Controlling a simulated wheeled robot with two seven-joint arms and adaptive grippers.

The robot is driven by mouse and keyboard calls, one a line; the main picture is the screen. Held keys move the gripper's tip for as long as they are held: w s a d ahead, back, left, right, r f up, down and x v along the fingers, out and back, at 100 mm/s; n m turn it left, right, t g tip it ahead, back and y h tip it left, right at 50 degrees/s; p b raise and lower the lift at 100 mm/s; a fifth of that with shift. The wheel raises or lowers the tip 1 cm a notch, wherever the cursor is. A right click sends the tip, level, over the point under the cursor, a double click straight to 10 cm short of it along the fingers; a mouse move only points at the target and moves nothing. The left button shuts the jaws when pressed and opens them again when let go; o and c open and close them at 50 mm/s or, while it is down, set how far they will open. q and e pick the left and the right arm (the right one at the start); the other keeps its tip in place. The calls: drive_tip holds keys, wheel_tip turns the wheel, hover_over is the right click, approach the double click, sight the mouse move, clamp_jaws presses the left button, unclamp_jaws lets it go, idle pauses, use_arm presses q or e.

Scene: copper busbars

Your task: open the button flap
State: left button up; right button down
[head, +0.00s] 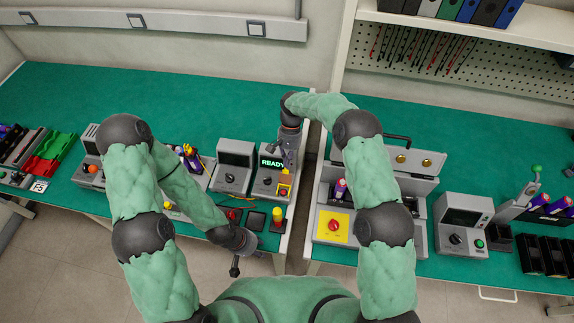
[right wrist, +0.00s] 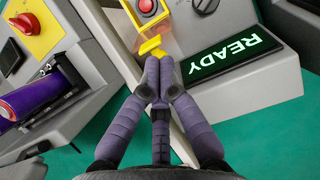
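The button box (head: 268,181) with a green READY display (head: 272,162) stands near the right edge of the left table. Its red button (right wrist: 147,5) sits in a yellow frame and is uncovered in the right wrist view. The yellow flap (right wrist: 151,46) stands tilted up from the frame, towards my right gripper. My right gripper (right wrist: 159,62) has its fingers together, with the tips at the flap; I see no clear grip on it. In the head view my right gripper (head: 287,160) reaches down from above. My left gripper (head: 236,265) hangs at the table's front edge; its fingers are unclear.
A grey case with a yellow panel and red knob (head: 333,225) stands just right, across a gap between tables. Another grey device (head: 233,165) is close on the left. The table behind is clear.

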drive_tip(key=shift+s+a+f+g, duration=0.2)
drive_tip(key=shift+s+f+g, duration=0.1)
drive_tip(key=shift+s+f, duration=0.5)
drive_tip(key=c, duration=1.2)
unclamp_jaws()
drive_tip(key=shift+r, duration=0.1)
drive_tip(key=shift+w+r, duration=0.25)
drive_tip(key=shift+r, duration=0.1)
drive_tip(key=shift+w+r, duration=0.15)
drive_tip(key=shift+r, duration=0.05)
drive_tip(key=v, duration=1.1)
drive_tip(key=shift+r, duration=0.2)
